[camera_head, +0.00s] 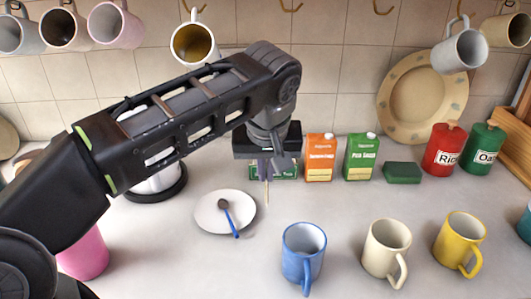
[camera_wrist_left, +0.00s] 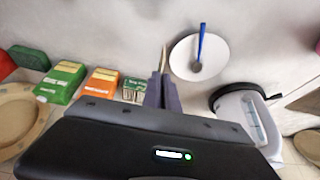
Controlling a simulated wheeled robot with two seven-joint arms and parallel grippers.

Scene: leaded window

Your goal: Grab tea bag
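My left gripper (camera_head: 265,176) points down above the counter, in front of a small green and white box (camera_head: 287,171) that it partly hides. Its fingers are close together, with a thin beige strip, the tea bag (camera_head: 266,195), sticking out below the tips, seen edge-on. In the left wrist view the two dark fingers (camera_wrist_left: 162,80) are nearly together and the tea bag (camera_wrist_left: 162,58) shows between their tips. The green box (camera_wrist_left: 133,88) is beside the fingers there. My right gripper is in neither view.
A white saucer (camera_head: 208,217) with a blue-handled spoon (camera_head: 228,217) lies just left of the gripper. Blue (camera_head: 303,255), cream (camera_head: 384,250) and yellow (camera_head: 457,240) mugs stand in front. Orange (camera_head: 319,158) and green (camera_head: 360,158) cartons stand behind, right of the box.

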